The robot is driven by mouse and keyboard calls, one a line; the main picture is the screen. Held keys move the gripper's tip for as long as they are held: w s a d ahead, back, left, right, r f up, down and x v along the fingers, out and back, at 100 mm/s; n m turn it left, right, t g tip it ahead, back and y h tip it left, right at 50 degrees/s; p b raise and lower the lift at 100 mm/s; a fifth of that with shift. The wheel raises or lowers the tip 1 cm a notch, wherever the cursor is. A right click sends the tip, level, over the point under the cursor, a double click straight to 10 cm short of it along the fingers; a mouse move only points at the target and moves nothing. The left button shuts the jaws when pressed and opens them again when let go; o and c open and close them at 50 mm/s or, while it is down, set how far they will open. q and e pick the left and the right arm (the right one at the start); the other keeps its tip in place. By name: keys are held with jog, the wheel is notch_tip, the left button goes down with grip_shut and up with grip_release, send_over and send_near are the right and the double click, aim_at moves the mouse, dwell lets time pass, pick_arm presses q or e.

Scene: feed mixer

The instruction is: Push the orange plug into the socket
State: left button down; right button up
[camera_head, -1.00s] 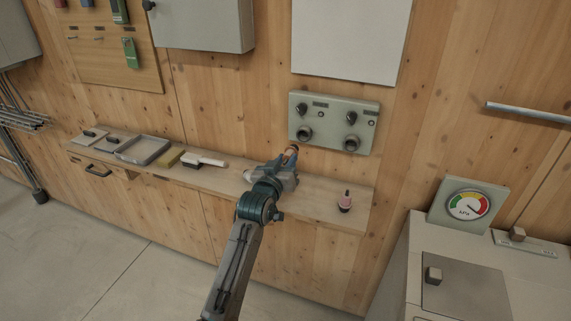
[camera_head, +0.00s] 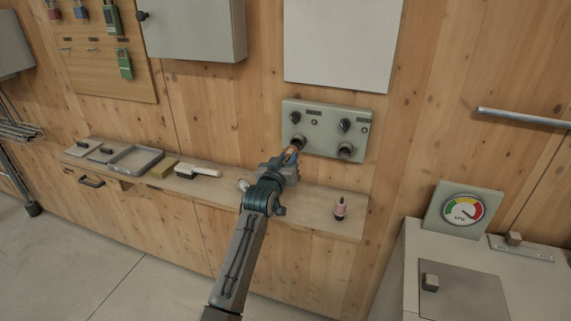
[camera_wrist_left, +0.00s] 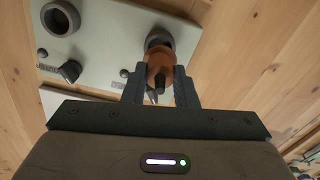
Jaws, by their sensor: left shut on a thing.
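The orange plug (camera_head: 291,151) is held in my left gripper (camera_head: 288,160), at the lower left of the grey socket panel. In the left wrist view the plug (camera_wrist_left: 160,70) is between the two fingers of the left gripper (camera_wrist_left: 160,88), with its far end lined up with a dark round socket (camera_wrist_left: 158,38). It overlaps the socket's mouth; I cannot tell whether its tip is inside. In the head view this left socket (camera_head: 299,141) is partly hidden by the plug. A second socket (camera_head: 345,150) is empty. My right gripper is not in view.
The grey panel (camera_head: 330,115) has two black knobs above its sockets. Below it, a wooden shelf (camera_head: 315,206) carries a pink bottle (camera_head: 340,209), a white-handled brush (camera_head: 197,170), a yellow sponge (camera_head: 164,165) and a tray (camera_head: 135,158). A gauge (camera_head: 463,209) stands at right.

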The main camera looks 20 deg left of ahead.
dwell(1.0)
pick_arm(q)
jog(key=shift+w+r+p, duration=0.1)
jog(key=shift+p, duration=0.55)
dwell(0.4)
jog(key=shift+w+b, duration=0.4)
jog(key=shift+w, duration=0.7)
dwell(0.4)
jog(key=shift+p, duration=0.55)
dwell(1.5)
jog(key=shift+w+b, duration=0.35)
jog(key=shift+w, duration=0.35)
dwell(0.4)
jog(key=c, duration=1.1)
grip_release()
jog(key=shift+d, duration=0.1)
